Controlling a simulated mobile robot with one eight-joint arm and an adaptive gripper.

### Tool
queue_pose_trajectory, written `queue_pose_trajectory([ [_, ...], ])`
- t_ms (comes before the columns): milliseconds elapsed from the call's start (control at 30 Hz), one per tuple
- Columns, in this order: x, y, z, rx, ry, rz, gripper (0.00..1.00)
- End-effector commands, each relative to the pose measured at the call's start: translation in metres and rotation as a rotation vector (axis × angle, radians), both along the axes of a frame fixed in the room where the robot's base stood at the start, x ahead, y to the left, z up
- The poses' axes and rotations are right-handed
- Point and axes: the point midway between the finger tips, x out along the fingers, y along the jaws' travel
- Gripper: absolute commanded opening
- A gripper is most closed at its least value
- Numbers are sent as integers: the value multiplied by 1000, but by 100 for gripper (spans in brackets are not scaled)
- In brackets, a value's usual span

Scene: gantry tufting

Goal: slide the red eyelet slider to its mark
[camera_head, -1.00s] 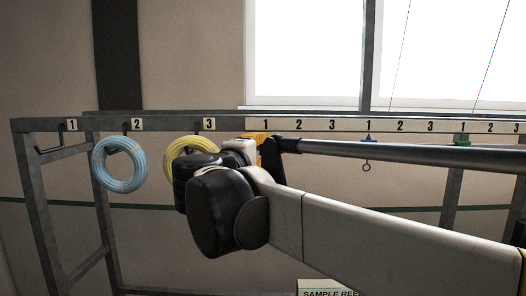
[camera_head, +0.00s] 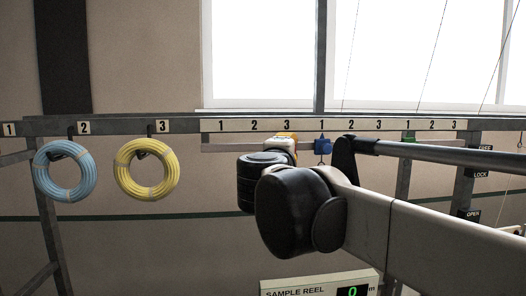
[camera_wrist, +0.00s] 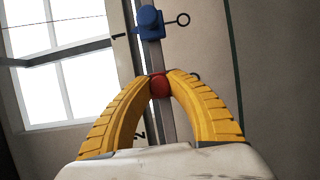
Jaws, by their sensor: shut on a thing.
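The red eyelet slider (camera_wrist: 159,86) sits on the grey rail in the wrist view, between the yellow fingertips of my gripper (camera_wrist: 160,80). The fingers are closed on it, and part of its dark eyelet ring shows past the right finger. In the head view, my gripper (camera_head: 286,138) is at the rail around the first number group's 3 (camera_head: 286,125); there my wrist hides the red slider. I cannot tell which number is its mark.
The blue eyelet slider (camera_head: 322,146) hangs close to the right, under the second group's 1; the wrist view shows it just beyond the red one (camera_wrist: 150,22). A green slider (camera_head: 408,137) is farther right. Blue (camera_head: 61,191) and yellow (camera_head: 146,188) coils hang left.

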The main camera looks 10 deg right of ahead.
Motion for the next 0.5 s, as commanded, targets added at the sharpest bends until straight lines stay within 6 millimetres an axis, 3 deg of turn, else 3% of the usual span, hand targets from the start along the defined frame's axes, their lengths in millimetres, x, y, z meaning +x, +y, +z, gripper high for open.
queue_pose_trajectory([
  [200,0,-1,0,0,0,-4,0],
  [233,0,-1,0,0,0,-4,24],
  [300,0,-1,0,0,0,-3,45],
  [500,0,0,0,0,0,-2,45],
])
